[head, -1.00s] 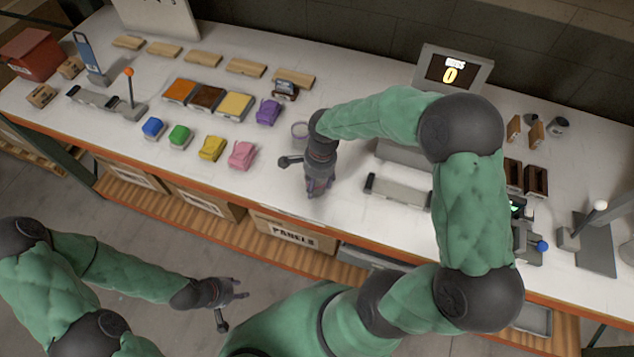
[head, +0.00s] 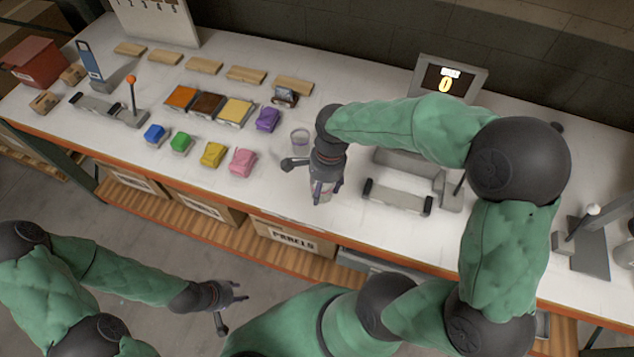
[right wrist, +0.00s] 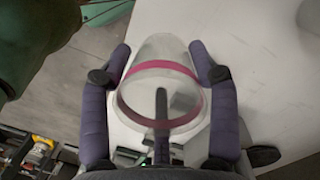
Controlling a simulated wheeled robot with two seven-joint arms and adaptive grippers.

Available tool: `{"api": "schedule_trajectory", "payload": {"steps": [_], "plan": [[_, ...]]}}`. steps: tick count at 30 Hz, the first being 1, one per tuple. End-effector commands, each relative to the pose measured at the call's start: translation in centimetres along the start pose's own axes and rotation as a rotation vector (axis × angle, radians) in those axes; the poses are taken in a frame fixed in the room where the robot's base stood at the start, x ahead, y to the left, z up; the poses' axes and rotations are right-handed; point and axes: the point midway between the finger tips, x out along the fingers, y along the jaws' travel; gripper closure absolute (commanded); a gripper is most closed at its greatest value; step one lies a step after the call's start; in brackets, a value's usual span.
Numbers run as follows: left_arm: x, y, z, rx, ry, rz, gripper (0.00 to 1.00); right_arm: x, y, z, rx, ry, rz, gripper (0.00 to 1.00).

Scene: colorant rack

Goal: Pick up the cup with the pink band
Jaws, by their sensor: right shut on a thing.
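The clear cup with the pink band (right wrist: 158,68) is between the two fingers of my right gripper (right wrist: 158,75) in the right wrist view, with a finger against each side. In the head view my right gripper (head: 321,192) points down over the front part of the table, and part of the cup (head: 322,197) shows between its fingers. Whether the cup touches the table is hard to tell. My left gripper (head: 238,292) is away from the table at the lower left; its fingers look apart and nothing shows between them.
Another clear cup (head: 300,140) stands just behind my right gripper. A grey fixture (head: 397,197) is to its right. Pink (head: 242,162) and yellow (head: 213,154) blocks lie to the left. The white table (head: 270,190) is clear near the front edge.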

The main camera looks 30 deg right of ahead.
Motion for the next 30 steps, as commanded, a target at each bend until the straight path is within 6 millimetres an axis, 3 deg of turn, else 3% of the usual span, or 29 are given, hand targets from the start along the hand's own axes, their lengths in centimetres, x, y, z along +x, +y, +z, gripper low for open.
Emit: {"api": "schedule_trajectory", "payload": {"steps": [1, 6, 15, 30], "plan": [[-0.3, 0.1, 0.0, 0.000, 0.000, 0.000, 0.60, -0.9, 0.9, 0.3, 0.000, 0.000, -0.004, 0.62], [-0.7, 0.2, 0.0, 0.000, 0.000, 0.000, 0.60, -2.0, 3.9, 1.2, 0.000, 0.000, -0.002, 0.62], [-1.2, 0.4, 0.0, 0.000, 0.000, 0.000, 0.60, -3.6, 7.7, 2.4, 0.001, 0.000, -0.002, 0.62], [-1.4, 0.5, 0.1, 0.000, 0.000, 0.000, 0.60, -4.0, 9.0, 2.8, 0.000, 0.000, 0.000, 0.62]]}}
